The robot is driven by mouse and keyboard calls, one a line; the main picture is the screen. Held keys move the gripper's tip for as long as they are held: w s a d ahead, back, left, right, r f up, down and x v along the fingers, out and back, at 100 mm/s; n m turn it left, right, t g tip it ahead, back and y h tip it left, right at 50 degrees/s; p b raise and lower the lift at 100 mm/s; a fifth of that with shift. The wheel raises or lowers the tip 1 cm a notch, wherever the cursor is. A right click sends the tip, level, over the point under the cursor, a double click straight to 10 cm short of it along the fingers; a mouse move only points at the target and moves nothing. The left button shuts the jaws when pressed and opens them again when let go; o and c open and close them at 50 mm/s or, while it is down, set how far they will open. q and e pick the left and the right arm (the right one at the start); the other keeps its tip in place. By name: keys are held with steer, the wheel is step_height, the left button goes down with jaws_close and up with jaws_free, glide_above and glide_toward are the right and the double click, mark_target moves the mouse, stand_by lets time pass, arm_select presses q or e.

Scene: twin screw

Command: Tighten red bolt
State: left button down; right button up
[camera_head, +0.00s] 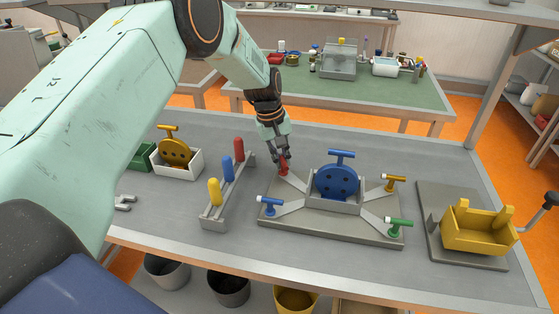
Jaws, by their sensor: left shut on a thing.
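The red bolt (284,166) stands at the far left arm of the grey fixture plate (330,229). My left gripper (282,157) comes down on it from above and is shut on its top; the fingers hide part of it. A blue disc with a T-handle (337,181) stands upright in the middle of the fixture. A blue bolt (270,206) is at the near left arm, a green bolt (398,224) at the near right and an orange-yellow bolt (393,182) at the far right. My right gripper is not in view.
A rack with yellow (214,191), blue (227,168) and red (239,148) handles stands left of the fixture. A white box with a yellow disc (174,152) is farther left. A yellow bracket (478,231) sits at the right. Bins stand below the table's front edge.

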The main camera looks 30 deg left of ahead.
arm_select(q)
steer(key=m, duration=0.2)
steer(key=m+b, duration=0.1)
steer(key=m, duration=0.1)
steer(key=d+m+g, duration=0.1)
steer(key=m, duration=0.1)
steer(key=shift+w+r+m+h, duration=0.2)
steer(key=shift+w+m+h, duration=0.1)
steer(key=shift+w, duration=0.1)
steer(key=m, duration=0.3)
steer(key=d+m+g+b, duration=0.1)
steer(key=m, duration=0.5)
steer(key=m+g, duration=0.1)
steer(key=shift+s+d+r+m+b, duration=0.1)
steer(key=shift+s+d+m+b, duration=0.2)
steer(key=shift+d+m, duration=0.1)
steer(key=m, duration=0.1)
steer(key=m+y, duration=0.1)
steer(key=m, duration=0.3)
steer(key=shift+s+d+y+p, duration=0.2)
steer(key=shift+s+y+p, duration=0.1)
steer(key=shift+s, duration=0.05)
steer(key=shift+m+g, duration=0.3)
steer(key=shift+m, duration=0.1)
steer(key=c, duration=1.5)
jaws_free()
steer(key=shift+s, duration=0.2)
steer(key=shift+o, duration=0.5)
